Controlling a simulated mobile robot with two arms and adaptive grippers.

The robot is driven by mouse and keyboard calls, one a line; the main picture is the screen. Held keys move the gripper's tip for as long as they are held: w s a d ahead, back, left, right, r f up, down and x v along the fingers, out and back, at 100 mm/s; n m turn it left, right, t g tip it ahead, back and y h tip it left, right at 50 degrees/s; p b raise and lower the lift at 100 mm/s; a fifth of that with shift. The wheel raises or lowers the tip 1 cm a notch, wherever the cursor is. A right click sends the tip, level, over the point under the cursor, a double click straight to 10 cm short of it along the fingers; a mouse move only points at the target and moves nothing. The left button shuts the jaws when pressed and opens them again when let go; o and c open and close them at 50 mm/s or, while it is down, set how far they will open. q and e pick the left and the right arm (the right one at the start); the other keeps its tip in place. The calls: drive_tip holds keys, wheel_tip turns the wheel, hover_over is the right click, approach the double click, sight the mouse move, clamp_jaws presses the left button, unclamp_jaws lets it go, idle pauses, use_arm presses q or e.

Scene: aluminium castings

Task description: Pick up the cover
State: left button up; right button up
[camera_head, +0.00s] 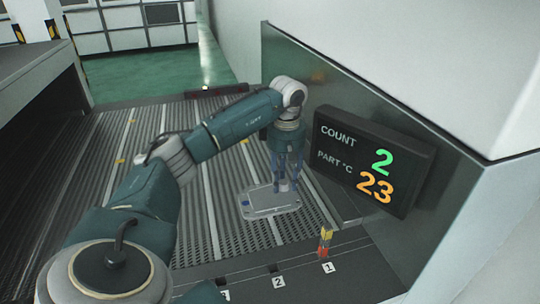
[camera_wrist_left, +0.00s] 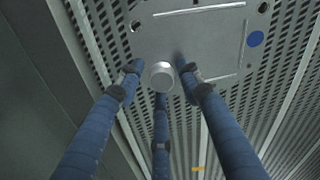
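The cover (camera_head: 265,201) is a flat grey aluminium plate with rounded corners, lying on the slatted conveyor. In the left wrist view the cover (camera_wrist_left: 208,42) shows raised ribs, corner holes, a blue dot (camera_wrist_left: 256,38) and a round knob (camera_wrist_left: 160,74). My left gripper (camera_head: 287,185) points down over the right part of the cover. In the left wrist view its three blue fingers (camera_wrist_left: 160,82) are spread around the knob, with gaps visible at its sides. I cannot tell their exact height above the plate. My right gripper is not in view.
A display (camera_head: 372,163) reading COUNT 2 and PART °C 23 stands close right of my left gripper, against a grey wall panel. A small red-yellow post (camera_head: 325,241) stands by label 1 on the front ledge. The conveyor left of the cover is clear.

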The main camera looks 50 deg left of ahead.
use_arm(q)
clamp_jaws()
drive_tip(key=shift+r, duration=0.1)
